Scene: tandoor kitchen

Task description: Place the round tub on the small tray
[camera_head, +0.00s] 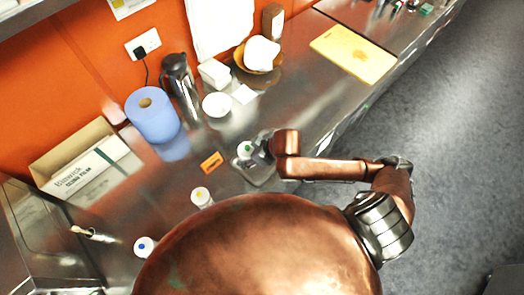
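My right arm reaches in from the right, and its grey gripper (262,155) is low over the steel counter. A small white round container with a green top (245,148) is right at its fingertips. I cannot tell whether the fingers are closed on it. A flat grey shape (258,176) lies just below the gripper; it may be a small tray, partly hidden by my arm. A white round tub or bowl (216,105) stands farther back, apart from the gripper. My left gripper is not in view.
A blue paper roll (153,115), a steel flask (181,88) and a film box (92,168) line the wall. Two small white containers, yellow-topped (201,196) and blue-topped (145,246), stand nearer. An orange label (211,162) and yellow board (353,55) lie on the counter.

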